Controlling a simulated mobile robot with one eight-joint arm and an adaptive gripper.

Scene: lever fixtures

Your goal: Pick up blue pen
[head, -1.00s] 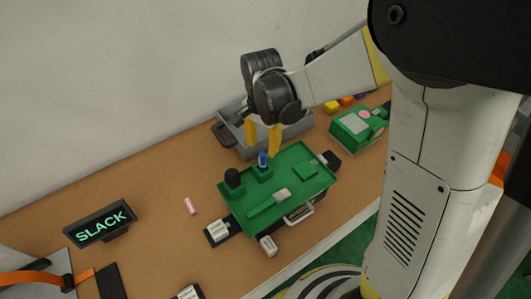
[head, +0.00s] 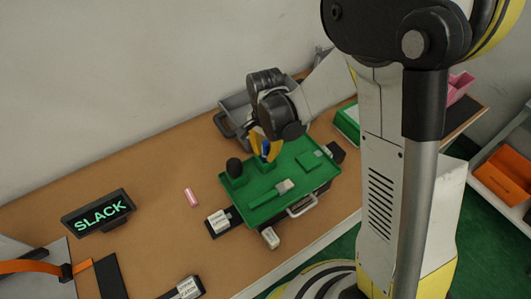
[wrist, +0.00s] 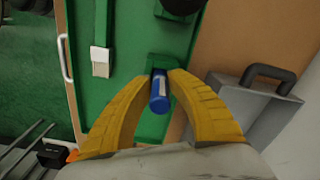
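The blue pen (wrist: 159,98) stands upright at the green holder block (wrist: 160,64) on the green tray (head: 283,205). It also shows in the head view (head: 265,149), partly covered by my yellow fingers. My gripper (wrist: 160,77) is above the tray with its two curved fingers drawn in on either side of the pen. The fingertips look closed against it, low on its visible part. I cannot tell whether the pen is clear of the holder.
A black knob (head: 234,168) stands just left of the pen. A grey bin (head: 229,117) is behind the tray. A pink cylinder (head: 191,197) and a SLACK sign (head: 99,212) are on the brown table to the left, with bare tabletop between.

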